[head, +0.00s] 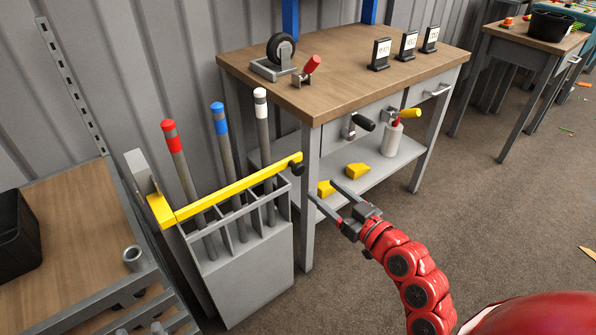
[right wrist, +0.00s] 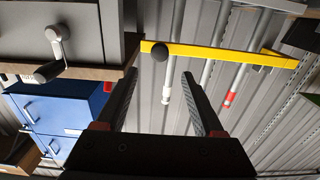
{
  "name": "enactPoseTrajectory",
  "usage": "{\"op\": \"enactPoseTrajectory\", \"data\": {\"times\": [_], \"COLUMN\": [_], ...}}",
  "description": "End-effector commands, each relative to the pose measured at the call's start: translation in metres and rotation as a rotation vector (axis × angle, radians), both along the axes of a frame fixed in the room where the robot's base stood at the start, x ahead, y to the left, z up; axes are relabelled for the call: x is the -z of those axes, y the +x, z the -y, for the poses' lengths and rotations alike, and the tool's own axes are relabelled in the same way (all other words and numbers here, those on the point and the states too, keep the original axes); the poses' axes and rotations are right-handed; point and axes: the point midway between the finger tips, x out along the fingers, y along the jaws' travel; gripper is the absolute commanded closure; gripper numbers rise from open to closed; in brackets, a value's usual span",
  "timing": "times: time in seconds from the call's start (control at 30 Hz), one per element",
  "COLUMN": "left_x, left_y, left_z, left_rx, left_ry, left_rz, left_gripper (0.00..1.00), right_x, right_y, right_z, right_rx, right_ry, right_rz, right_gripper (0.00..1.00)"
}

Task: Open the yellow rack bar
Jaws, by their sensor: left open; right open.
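The yellow rack bar (head: 235,187) lies across the front of a grey rack (head: 250,275), in front of several upright poles. A black knob (head: 297,168) is at the bar's right end, near the workbench leg. My right gripper (head: 322,189) is open and empty, a little right of the knob and apart from it. In the right wrist view, the bar (right wrist: 225,56) runs across the top and the knob (right wrist: 159,52) shows just beyond and between the open fingertips (right wrist: 160,74). My left gripper is in neither view.
The poles have red (head: 172,136), blue (head: 219,118) and white (head: 261,97) tops. A wooden workbench (head: 345,90) stands right of the rack, with yellow blocks (head: 357,171) and a bottle (head: 392,138) on its lower shelf. Open floor (head: 490,225) lies right.

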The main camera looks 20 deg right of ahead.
Motion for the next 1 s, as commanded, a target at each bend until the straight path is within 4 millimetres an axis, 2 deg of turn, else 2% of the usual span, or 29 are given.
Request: {"op": "enactPoseTrajectory", "data": {"times": [0.3, 0.5, 0.67, 0.93, 1.0], "left_x": [0.003, 0.006, 0.007, 0.006, 0.006], "left_y": [0.000, 0.000, 0.000, 0.000, 0.000], "left_z": [0.000, 0.000, 0.000, 0.000, 0.000], "left_rx": [0.000, 0.000, 0.000, 0.000, 0.000], "left_ry": [0.000, 0.000, 0.000, 0.000, 0.000], "left_rz": [0.000, 0.000, 0.000, 0.000, 0.000], "left_gripper": [0.50, 0.50, 0.50, 0.50, 0.50], "right_x": [0.002, 0.001, 0.002, 0.001, 0.001], "right_y": [0.066, 0.095, 0.104, 0.105, 0.105], "right_z": [-0.025, -0.034, -0.037, -0.037, -0.037], "right_rx": [-0.004, 0.000, 0.002, 0.003, 0.003], "right_ry": [0.001, 0.001, 0.002, 0.001, 0.001], "right_rz": [-0.004, 0.000, -0.003, -0.003, -0.003], "right_gripper": [0.30, 0.30, 0.30, 0.30, 0.41]}}
